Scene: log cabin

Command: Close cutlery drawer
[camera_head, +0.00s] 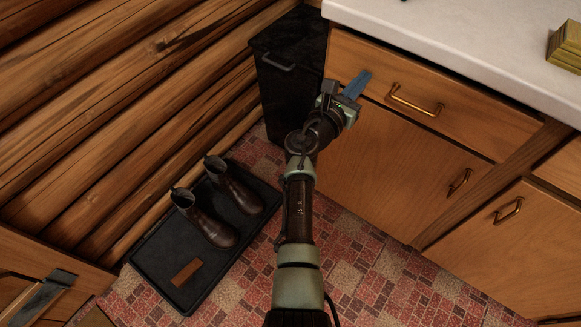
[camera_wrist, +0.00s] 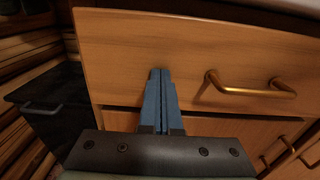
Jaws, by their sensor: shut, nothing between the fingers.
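The cutlery drawer (camera_head: 437,97) is the wooden drawer with a brass handle (camera_head: 415,103) just under the white worktop. Its front looks about level with the cabinet, though I cannot tell for sure whether a small gap is left. My gripper (camera_head: 357,83) is shut and empty at the left part of the drawer front. In the wrist view its blue fingers (camera_wrist: 158,82) are together, pointing at the drawer front (camera_wrist: 130,45), left of the brass handle (camera_wrist: 250,88). The fingertips are at or very near the wood; I cannot tell whether they touch.
A black cabinet (camera_head: 285,95) with a handle stands left of the drawer. Brown boots (camera_head: 211,213) stand on a black tray (camera_head: 160,262) on the red tiled floor. Cupboard doors lie below the drawer. A yellow item (camera_head: 566,47) sits on the worktop (camera_head: 470,45).

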